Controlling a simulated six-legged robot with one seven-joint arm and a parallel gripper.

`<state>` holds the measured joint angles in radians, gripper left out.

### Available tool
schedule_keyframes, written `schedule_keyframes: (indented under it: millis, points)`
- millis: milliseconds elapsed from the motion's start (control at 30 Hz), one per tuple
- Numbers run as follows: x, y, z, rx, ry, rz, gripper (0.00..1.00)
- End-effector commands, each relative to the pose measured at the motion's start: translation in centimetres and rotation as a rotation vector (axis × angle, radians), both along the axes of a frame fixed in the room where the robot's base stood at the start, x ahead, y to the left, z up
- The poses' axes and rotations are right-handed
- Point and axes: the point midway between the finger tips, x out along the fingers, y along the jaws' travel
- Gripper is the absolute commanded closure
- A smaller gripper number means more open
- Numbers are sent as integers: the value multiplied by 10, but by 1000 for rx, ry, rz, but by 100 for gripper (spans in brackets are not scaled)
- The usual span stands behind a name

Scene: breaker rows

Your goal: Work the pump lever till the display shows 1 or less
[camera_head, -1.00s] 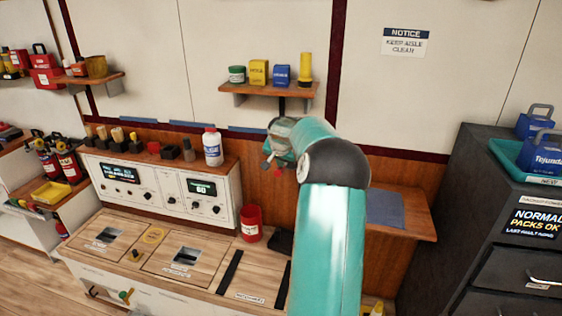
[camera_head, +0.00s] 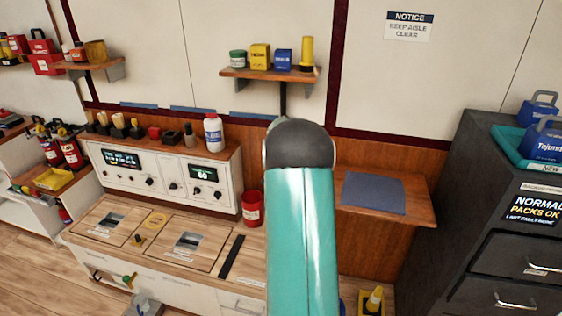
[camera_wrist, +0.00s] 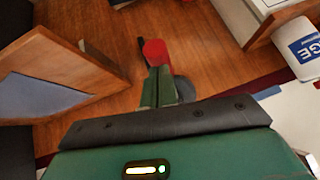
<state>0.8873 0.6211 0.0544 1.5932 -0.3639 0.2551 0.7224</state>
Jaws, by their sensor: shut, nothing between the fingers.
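In the head view a small dark display (camera_head: 203,173) on the right part of the white console reads 60. A wider display (camera_head: 121,159) on the left part shows small text that I cannot read. I cannot pick out the pump lever for certain; a small green and yellow handle (camera_head: 130,280) sits on the counter's front. In the wrist view my gripper (camera_wrist: 157,76) is shut and empty, pointing towards the wood panelling, with a red shape at its tip. In the head view my own arm hides the gripper and part of the counter.
A red can (camera_head: 252,208) stands on the counter (camera_head: 220,228) near my arm. A white bottle (camera_head: 213,133) stands on top of the console. A wooden side shelf (camera_head: 420,205) with a blue-grey mat juts out to the right. A dark cabinet (camera_head: 490,210) is farther right.

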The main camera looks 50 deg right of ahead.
Motion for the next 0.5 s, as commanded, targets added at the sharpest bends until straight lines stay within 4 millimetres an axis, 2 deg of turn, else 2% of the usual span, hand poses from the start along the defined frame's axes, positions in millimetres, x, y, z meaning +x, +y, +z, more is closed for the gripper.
schedule_keyframes:
  millis: [33,200,500]
  points:
    - [0,2,-8,5,3,1,100]
    - [0,2,-17,6,6,2,100]
    - [-1,3,-23,12,9,1,100]
